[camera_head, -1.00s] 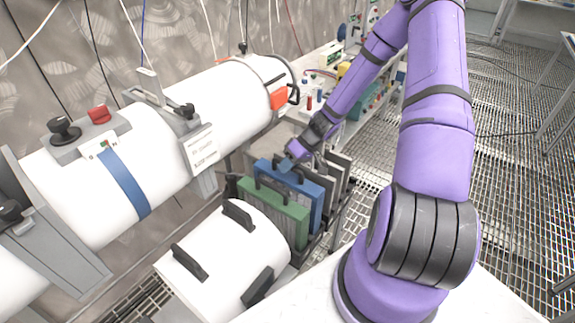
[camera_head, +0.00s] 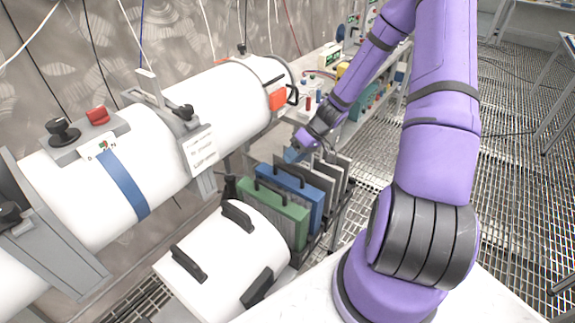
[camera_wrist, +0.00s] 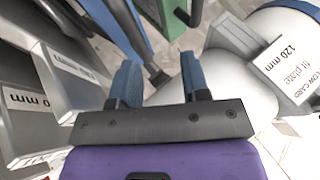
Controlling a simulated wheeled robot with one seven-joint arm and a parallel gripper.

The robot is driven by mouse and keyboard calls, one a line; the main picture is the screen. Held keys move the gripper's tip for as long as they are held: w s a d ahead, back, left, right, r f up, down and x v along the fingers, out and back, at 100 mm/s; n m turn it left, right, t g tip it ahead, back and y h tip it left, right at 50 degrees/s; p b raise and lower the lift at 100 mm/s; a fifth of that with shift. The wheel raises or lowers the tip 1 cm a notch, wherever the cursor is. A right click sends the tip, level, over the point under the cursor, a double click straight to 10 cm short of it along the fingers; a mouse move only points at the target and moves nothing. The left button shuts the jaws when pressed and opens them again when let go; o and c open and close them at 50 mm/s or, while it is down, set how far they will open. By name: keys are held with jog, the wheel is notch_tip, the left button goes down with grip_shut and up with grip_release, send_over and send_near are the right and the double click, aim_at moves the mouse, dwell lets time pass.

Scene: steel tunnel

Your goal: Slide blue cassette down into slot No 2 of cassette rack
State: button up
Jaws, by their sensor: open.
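The blue cassette (camera_head: 301,190) stands upright in the cassette rack (camera_head: 313,243), between the green cassette and the grey ones. Its dark handle is on its top edge. In the wrist view, part of the blue cassette (camera_wrist: 101,14) shows at the top, beyond the fingers. My gripper (camera_head: 292,155) is above the blue cassette's top edge, apart from its handle. The slot numbers are not readable, and the cassette's lower edge is hidden in the rack.
A green cassette (camera_head: 270,211) stands in front of the blue one, and grey cassettes (camera_head: 333,178) stand behind it; a grey one labelled in mm (camera_wrist: 75,75) is close on the left in the wrist view. A white drum (camera_head: 225,260) and a large white cylinder (camera_head: 165,150) flank the rack.

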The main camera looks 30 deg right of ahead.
jog(key=v, duration=0.7)
jog(key=s+a+r+h, duration=0.3)
jog(key=s+a+r, duration=0.15)
jog(key=r, duration=0.75)
jog(key=s+a+r+h, duration=0.3)
jog(key=a+r, duration=0.3)
jog(key=r, duration=0.5)
jog(key=s+a+r+m+t, duration=0.1)
jog(key=s+a+r, duration=0.1)
jog(key=s+r, duration=0.3)
jog(key=s+a+r+m+t+h, duration=0.1)
jog(key=s+r, duration=0.4)
jog(key=s, duration=0.5)
jog(key=shift+s+a+r+m+t+h, duration=0.15)
jog(key=shift+a+r+m+t+h, duration=0.15)
jog(key=shift+a+t, duration=0.35)
